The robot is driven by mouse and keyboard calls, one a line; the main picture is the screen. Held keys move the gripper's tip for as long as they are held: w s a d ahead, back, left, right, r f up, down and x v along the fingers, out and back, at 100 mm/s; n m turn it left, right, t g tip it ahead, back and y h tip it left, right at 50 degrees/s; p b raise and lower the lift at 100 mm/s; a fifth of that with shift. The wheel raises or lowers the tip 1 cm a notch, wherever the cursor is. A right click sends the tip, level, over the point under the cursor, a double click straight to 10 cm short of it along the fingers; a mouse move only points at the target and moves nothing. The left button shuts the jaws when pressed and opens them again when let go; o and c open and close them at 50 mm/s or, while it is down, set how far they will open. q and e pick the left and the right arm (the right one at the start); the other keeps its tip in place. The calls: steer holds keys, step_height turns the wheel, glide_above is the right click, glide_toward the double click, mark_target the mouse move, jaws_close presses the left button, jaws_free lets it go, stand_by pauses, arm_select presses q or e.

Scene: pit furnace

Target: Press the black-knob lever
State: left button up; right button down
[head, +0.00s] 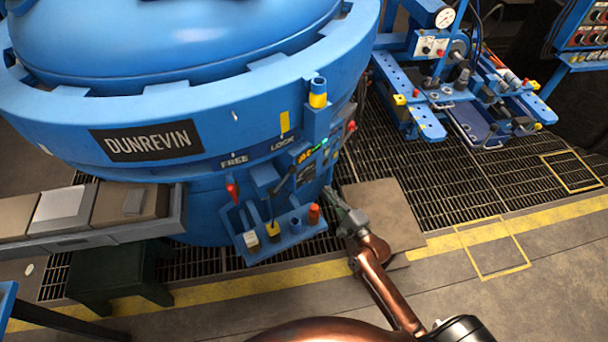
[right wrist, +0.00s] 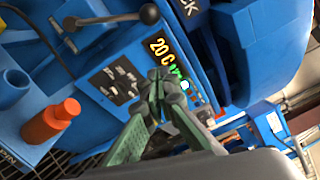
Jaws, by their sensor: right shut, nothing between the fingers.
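The black-knob lever shows in the right wrist view as a dark ball knob (right wrist: 149,14) on a grey rod, pivoted on a blue bracket at upper left. In the head view the dark lever (head: 284,181) stands on the furnace's front panel, left of the lit display. My right gripper (head: 332,194) is shut and empty, just right of the panel. In the right wrist view its closed fingertips (right wrist: 166,78) lie in front of the display and buttons, below and apart from the knob. My left gripper is not in view.
A blue tray (head: 287,240) below the panel holds an orange-red cylinder (head: 314,213) and other small items. A red-handled lever (head: 232,189) is further left. Blue fixtures (head: 425,120) stand on the grating at right.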

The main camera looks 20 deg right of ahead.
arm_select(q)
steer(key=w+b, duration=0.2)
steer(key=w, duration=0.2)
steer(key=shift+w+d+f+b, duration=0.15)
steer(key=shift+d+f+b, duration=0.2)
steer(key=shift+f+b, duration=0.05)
arm_select(e)
steer(key=w+a+r, duration=0.1)
steer(key=w+a, duration=0.4)
steer(key=w, duration=0.5)
steer(key=shift+w, duration=0.25)
steer(key=shift+r, duration=0.2)
